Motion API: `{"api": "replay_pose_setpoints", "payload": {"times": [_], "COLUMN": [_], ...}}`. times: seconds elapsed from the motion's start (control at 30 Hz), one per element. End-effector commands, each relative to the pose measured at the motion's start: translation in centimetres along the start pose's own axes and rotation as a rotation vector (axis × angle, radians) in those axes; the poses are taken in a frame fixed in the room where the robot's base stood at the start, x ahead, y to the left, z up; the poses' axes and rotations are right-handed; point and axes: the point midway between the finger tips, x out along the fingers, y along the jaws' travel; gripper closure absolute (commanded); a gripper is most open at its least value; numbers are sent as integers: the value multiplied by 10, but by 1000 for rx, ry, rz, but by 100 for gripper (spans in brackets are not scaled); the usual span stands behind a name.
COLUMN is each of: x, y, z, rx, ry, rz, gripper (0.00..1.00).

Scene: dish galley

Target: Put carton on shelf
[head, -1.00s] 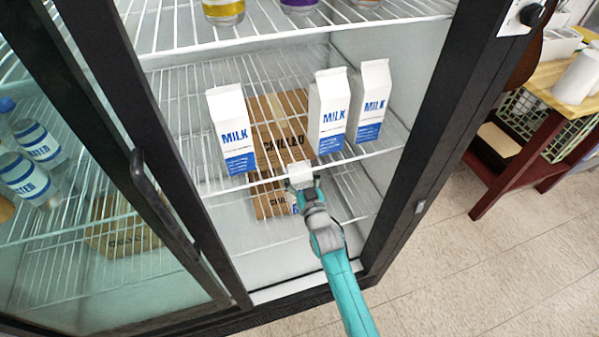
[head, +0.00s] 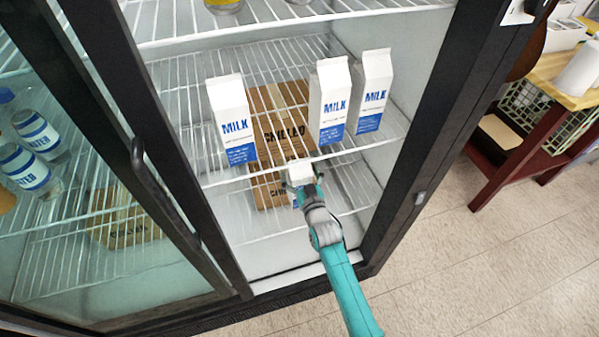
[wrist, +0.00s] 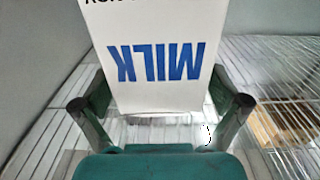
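A white milk carton with blue lettering (wrist: 155,60) is between the two fingers of my gripper (wrist: 160,112), which press on its sides. In the head view my gripper (head: 302,186) holds this carton (head: 298,171) at the open front of the cooler, overlapping the front edge of the middle wire shelf (head: 190,103) in the picture. Most of the held carton is hidden by my gripper. Three other milk cartons stand on that shelf: one at left (head: 232,120), one right of centre (head: 330,100) and one at far right (head: 371,90).
Brown boxes (head: 278,125) show through the wires between the left and centre cartons. A glass door with a black frame and handle (head: 155,185) is on the left, with water bottles (head: 28,168) behind it. The black cooler frame (head: 440,130) borders the right.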

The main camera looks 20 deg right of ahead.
Motion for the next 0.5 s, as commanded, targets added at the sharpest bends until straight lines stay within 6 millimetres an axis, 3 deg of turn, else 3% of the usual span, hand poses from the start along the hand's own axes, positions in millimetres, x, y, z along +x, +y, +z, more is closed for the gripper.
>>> {"api": "replay_pose_setpoints", "payload": {"times": [0.27,0.5], "x": [0,-29], "y": [0,0], "z": [-3,-2], "rx": [0,-1], "ry": [0,-3], "rz": [0,0], "gripper": [2,2]}}
